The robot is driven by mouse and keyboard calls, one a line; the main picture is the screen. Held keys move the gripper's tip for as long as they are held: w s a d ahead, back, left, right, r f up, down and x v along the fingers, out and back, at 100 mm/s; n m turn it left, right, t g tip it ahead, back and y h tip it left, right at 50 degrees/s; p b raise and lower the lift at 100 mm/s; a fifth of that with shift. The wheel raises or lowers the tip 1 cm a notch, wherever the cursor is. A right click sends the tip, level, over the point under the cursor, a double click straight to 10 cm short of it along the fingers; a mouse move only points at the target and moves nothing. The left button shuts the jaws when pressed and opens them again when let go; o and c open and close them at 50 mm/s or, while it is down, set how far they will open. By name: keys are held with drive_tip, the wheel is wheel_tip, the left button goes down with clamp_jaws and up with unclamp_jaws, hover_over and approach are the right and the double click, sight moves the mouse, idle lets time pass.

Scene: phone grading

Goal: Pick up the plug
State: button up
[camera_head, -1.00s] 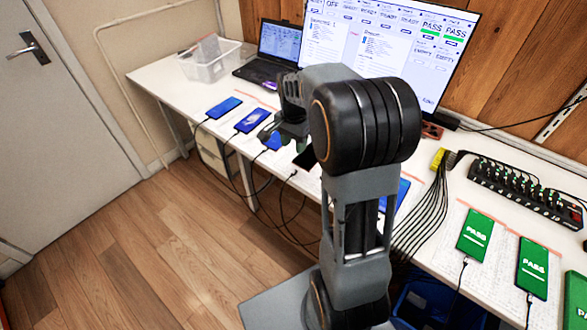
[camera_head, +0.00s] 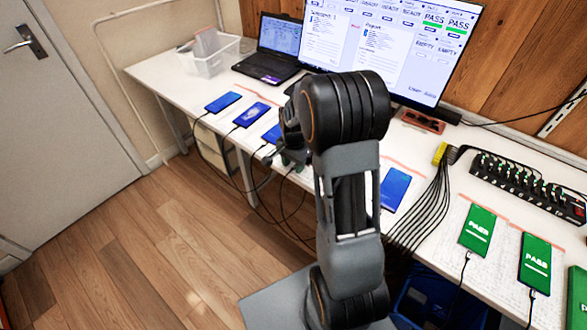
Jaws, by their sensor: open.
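My gripper (camera_head: 291,158) is at the front edge of the table, left of my forearm, and partly hidden behind it. It is open, with its fingers pointing down near the cable ends. I cannot make out a plug between the fingers. Thin black cables hang over the table edge, with small plugs at the phones, such as the plug (camera_head: 468,256) at a green PASS phone (camera_head: 477,231). Three blue-screened phones (camera_head: 223,102) lie in a row at the left. Another blue phone (camera_head: 395,189) lies right of my arm.
A white table (camera_head: 170,78) runs along the wall. A laptop (camera_head: 270,66), a clear bin (camera_head: 209,59) and a monitor (camera_head: 395,45) stand at the back. A black hub (camera_head: 527,185) with several cables is at right. A blue bin (camera_head: 428,300) sits below.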

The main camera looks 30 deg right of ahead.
drive_tip(key=shift+f, duration=0.4)
idle(0.5)
clamp_jaws()
